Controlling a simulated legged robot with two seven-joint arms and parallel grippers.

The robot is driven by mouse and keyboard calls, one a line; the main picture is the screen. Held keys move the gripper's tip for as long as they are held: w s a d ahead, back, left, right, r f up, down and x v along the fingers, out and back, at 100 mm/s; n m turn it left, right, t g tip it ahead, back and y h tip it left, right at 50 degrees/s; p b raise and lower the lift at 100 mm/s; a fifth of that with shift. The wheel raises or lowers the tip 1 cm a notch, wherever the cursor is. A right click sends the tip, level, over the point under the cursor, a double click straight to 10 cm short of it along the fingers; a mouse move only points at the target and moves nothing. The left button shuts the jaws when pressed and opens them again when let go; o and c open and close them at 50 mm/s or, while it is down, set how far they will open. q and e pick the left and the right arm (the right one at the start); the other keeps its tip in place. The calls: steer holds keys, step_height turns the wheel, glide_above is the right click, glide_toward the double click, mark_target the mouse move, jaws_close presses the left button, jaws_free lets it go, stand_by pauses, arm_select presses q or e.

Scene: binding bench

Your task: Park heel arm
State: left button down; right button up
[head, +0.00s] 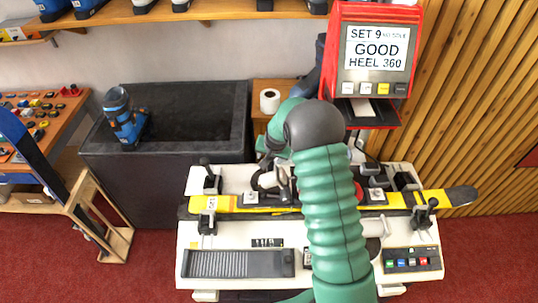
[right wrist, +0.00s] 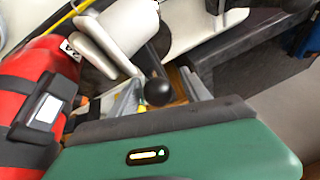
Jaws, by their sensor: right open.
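The bench machine (head: 335,257) carries a yellow and black ski (head: 458,196) across it, with clamps at both ends. The heel arm is not clearly identifiable in the head view, because my green right arm covers the machine's middle. In the right wrist view a black ball knob (right wrist: 158,92) sits beyond the green gripper body, near pale rounded parts (right wrist: 128,30); it may belong to the heel arm. My left gripper is not in view.
A red display unit (head: 376,50) reading "SET 9 GOOD HEEL 360" stands behind the machine. A white roll (head: 270,101) stands behind my arm. A button panel (head: 411,261) is at front right.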

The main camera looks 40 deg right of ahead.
steer(key=shift+w+d+f, duration=0.15)
steer(key=shift+d+f, duration=0.15)
steer(key=shift+f, duration=0.15)
steer(key=shift+w+d+f, duration=0.15)
steer(key=shift+d+f, duration=0.1)
steer(key=shift+f, duration=0.2)
steer(key=shift+a, duration=0.1)
steer(key=shift+a+r, duration=0.15)
steer(key=shift+a, duration=0.1)
steer(key=c, duration=0.5)
jaws_close()
